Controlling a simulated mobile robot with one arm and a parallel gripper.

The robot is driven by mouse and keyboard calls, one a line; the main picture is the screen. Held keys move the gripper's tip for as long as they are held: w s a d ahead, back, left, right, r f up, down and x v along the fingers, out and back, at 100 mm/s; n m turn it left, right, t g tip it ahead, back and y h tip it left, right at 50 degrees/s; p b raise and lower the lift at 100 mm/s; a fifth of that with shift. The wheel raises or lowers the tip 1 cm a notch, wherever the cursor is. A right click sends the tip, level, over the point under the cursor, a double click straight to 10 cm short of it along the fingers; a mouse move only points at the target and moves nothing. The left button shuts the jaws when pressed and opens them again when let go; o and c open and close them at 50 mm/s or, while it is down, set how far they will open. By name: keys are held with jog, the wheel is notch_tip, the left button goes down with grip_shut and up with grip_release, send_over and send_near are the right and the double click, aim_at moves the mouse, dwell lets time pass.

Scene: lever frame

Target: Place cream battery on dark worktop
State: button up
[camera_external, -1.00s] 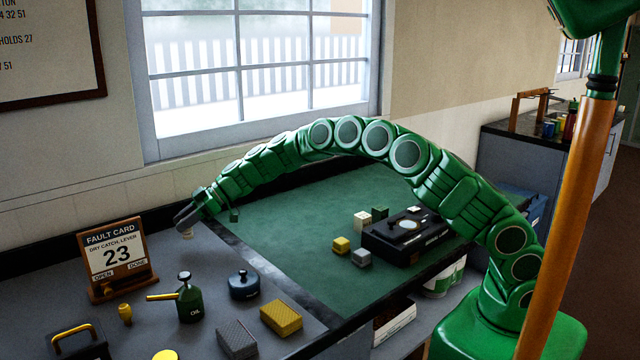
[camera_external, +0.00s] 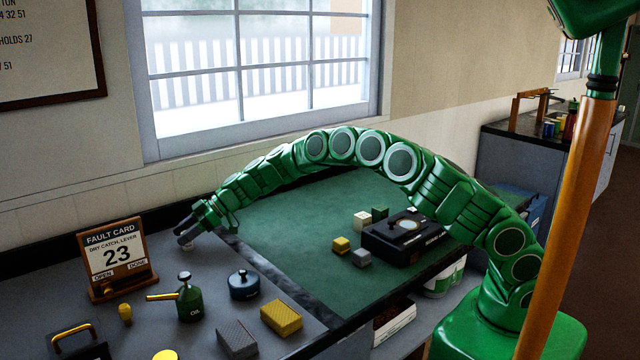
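A small cream piece (camera_external: 189,245), which looks like the cream battery, shows just below my gripper, on the dark grey worktop (camera_external: 190,265) left of the green mat. Only a little of it shows; the fingers hide the rest. My gripper (camera_external: 183,231) is just above it with its two fingers spread apart. Whether a finger still touches the piece is too small to tell.
A fault card stand (camera_external: 117,258), oil can (camera_external: 188,298), dark blue round pot (camera_external: 243,285) and yellow block (camera_external: 281,317) stand in front. The green mat (camera_external: 290,240) bears a black box (camera_external: 403,236) and several small cubes. The window wall is behind.

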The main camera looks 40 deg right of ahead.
jog(key=shift+o, duration=0.5)
jog(key=shift+r, duration=0.2)
jog(key=shift+s+d+r, duration=0.1)
jog(key=shift+d+r, duration=0.2)
jog(key=shift+d, duration=0.3)
jog(key=v, duration=1)
jog(key=shift+d+r, duration=0.2)
jog(key=shift+d, duration=0.05)
